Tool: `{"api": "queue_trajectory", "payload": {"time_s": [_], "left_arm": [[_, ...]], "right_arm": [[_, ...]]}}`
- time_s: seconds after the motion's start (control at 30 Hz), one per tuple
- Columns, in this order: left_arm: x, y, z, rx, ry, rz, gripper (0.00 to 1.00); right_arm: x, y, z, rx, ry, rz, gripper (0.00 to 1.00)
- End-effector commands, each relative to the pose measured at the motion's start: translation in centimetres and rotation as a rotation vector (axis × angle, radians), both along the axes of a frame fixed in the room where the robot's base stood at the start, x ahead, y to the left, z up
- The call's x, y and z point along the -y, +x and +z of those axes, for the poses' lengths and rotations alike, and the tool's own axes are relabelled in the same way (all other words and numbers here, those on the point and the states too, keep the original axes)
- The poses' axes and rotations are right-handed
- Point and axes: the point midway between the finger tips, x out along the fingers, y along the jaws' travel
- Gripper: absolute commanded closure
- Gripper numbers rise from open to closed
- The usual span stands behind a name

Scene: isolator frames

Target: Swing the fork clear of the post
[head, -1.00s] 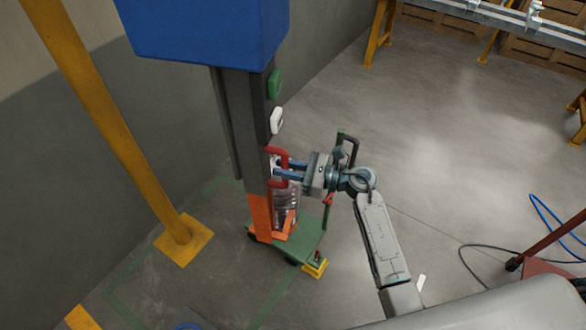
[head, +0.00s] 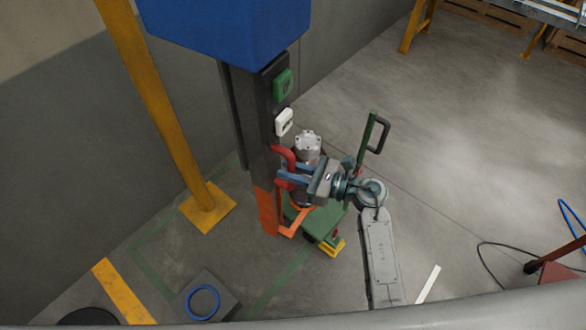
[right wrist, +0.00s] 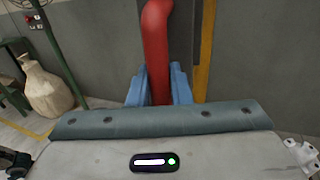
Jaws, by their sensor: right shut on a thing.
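The orange fork (head: 286,228) is at the foot of a dark upright mast (head: 246,110) hanging below a blue housing (head: 225,28). My right gripper (head: 280,177) is shut on the red handle (head: 283,153) on the mast's right side. In the right wrist view the red handle (right wrist: 157,40) runs down between my blue fingers (right wrist: 160,88). The yellow post (head: 150,95) stands left of the mast, with floor showing between its base plate and the fork. The fork's far parts are partly hidden by my gripper. My left gripper is out of view.
A green cart (head: 320,222) stands right beside the fork, with a grey metal cylinder (head: 307,145) partly behind my gripper. A blue ring (head: 202,302) on a dark plate lies at front left. A wall is behind the post. Open floor (head: 455,150) lies to the right.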

Motion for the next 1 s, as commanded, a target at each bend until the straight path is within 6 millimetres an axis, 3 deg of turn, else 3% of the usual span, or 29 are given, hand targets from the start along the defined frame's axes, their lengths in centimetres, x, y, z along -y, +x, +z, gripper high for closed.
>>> {"api": "queue_trajectory", "payload": {"time_s": [0.03, 0.1, 0.13, 0.47, 1.0], "left_arm": [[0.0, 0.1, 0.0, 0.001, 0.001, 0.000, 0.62], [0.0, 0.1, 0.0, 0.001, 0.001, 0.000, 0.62], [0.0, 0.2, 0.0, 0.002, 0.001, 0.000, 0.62], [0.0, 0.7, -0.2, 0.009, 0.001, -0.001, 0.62], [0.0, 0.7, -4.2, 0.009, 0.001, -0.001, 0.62]], "right_arm": [[0.0, 0.1, 0.2, 0.004, 0.001, -0.001, 0.78], [0.0, 0.1, 0.2, 0.003, 0.002, -0.001, 0.64], [0.0, 0.1, 0.2, 0.003, 0.002, -0.001, 0.63], [0.4, -0.1, -0.1, 0.003, 0.000, -0.001, 0.63], [8.1, -3.7, -0.3, 0.003, -0.004, -0.001, 0.63]]}}
